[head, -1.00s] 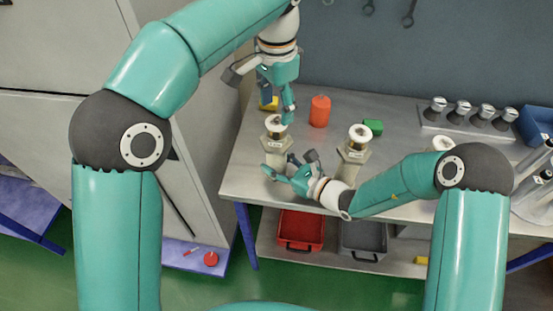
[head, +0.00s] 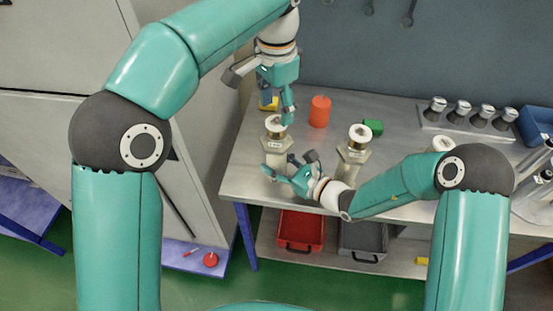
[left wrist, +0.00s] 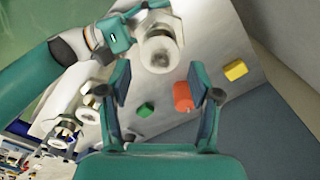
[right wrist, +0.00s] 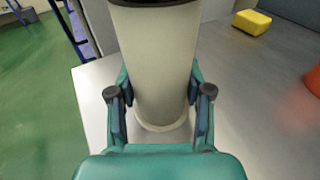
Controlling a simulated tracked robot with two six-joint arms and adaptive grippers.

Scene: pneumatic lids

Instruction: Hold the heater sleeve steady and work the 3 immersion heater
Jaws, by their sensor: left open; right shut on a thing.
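The near-left heater sleeve (head: 276,157) is a pale upright cylinder on the bench; it fills the middle of the right wrist view (right wrist: 155,65). The immersion heater (head: 275,124) sits in its top, and its round white head shows in the left wrist view (left wrist: 160,50). My right gripper (head: 276,172) is shut around the sleeve's lower part. My left gripper (head: 277,108) is open and empty, pointing down just above the heater head, apart from it as far as I can tell. A second sleeve (head: 353,164) with a heater (head: 359,134) stands to the right. A third heater (head: 441,144) is partly hidden by my right arm.
A red cylinder (head: 320,111), a green block (head: 373,127) and a yellow block (right wrist: 252,22) stand behind the sleeves. A rack (head: 465,133) with several metal-topped pieces is at the back right. Red (head: 301,230) and grey (head: 363,240) bins sit on the lower shelf.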

